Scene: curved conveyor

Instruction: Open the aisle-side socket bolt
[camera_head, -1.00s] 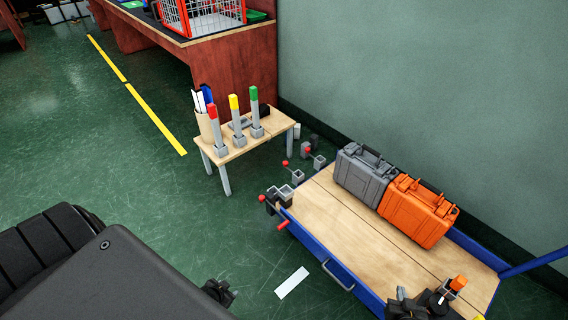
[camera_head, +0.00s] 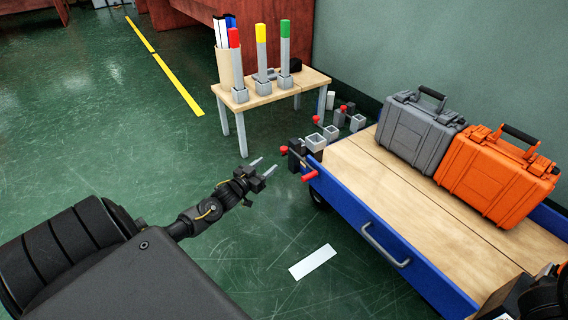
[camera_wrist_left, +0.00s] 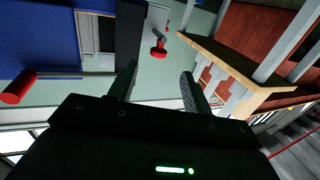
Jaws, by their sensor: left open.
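At the blue cart's near-left corner are grey sockets (camera_head: 315,141) with a red ball knob (camera_head: 284,150) and a red cylindrical handle (camera_head: 309,176) on dark blocks. Which one is the aisle-side bolt I cannot tell for sure. My left gripper (camera_head: 266,166) is open and empty, a short way left of the red knob and handle, touching neither. In the left wrist view the open fingers (camera_wrist_left: 158,72) point toward a red knob (camera_wrist_left: 158,46), which lies beyond the tips. A red cylinder (camera_wrist_left: 18,88) shows at left there.
The blue cart (camera_head: 390,235) carries a grey case (camera_head: 418,130) and an orange case (camera_head: 495,178). A small wooden table (camera_head: 262,97) with red-, yellow- and green-topped posts stands behind. More sockets (camera_head: 357,122) lie beyond the cart. A white strip (camera_head: 312,262) lies on open green floor.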

